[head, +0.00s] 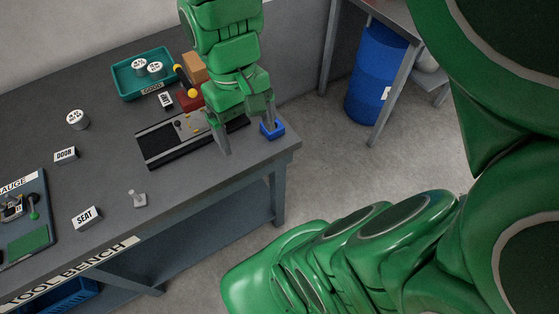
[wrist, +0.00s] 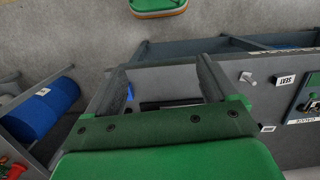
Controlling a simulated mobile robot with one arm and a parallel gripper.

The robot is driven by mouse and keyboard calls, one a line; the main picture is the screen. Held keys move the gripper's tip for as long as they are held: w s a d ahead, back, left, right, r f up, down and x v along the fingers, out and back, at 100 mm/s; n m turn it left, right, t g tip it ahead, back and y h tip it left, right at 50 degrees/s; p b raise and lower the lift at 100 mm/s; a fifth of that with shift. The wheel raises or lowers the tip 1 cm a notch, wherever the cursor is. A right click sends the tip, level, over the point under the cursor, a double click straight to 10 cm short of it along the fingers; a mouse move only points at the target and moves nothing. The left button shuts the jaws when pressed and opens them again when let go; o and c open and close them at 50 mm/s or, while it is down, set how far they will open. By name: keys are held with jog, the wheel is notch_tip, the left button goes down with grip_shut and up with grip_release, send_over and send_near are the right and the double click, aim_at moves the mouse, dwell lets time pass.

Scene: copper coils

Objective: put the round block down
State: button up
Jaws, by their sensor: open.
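My gripper (head: 247,136) is open above the bench's right end, its fingers spread wide. I see nothing held between them; the wrist view also shows the open gripper (wrist: 162,70) with the bench edge behind. A small blue holder-like piece (head: 273,131) sits by the right fingertip; I cannot tell whether they touch. I cannot tell which thing is the round block. Round pieces with pale, marked tops stand on the bench (head: 77,120) and in the teal tray (head: 119,83). My arm hides part of the bench.
A dark rail plate (head: 155,148) lies left of my gripper. A red base (head: 190,99) and a brown block (head: 194,66) stand behind it. DOOR (head: 65,155) and SEAT (head: 87,217) signs and a grey peg (head: 138,199) stand forward-left. A blue drum (head: 375,75) stands beyond the bench.

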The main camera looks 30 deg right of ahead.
jog(key=s+f+m, duration=0.1)
jog(key=s+f, duration=0.1)
jog(key=s, duration=0.5)
jog(key=shift+s+d+f, duration=0.2)
jog(key=shift+d, duration=0.2)
dwell(0.4)
jog(key=shift+a, duration=0.1)
dwell(0.4)
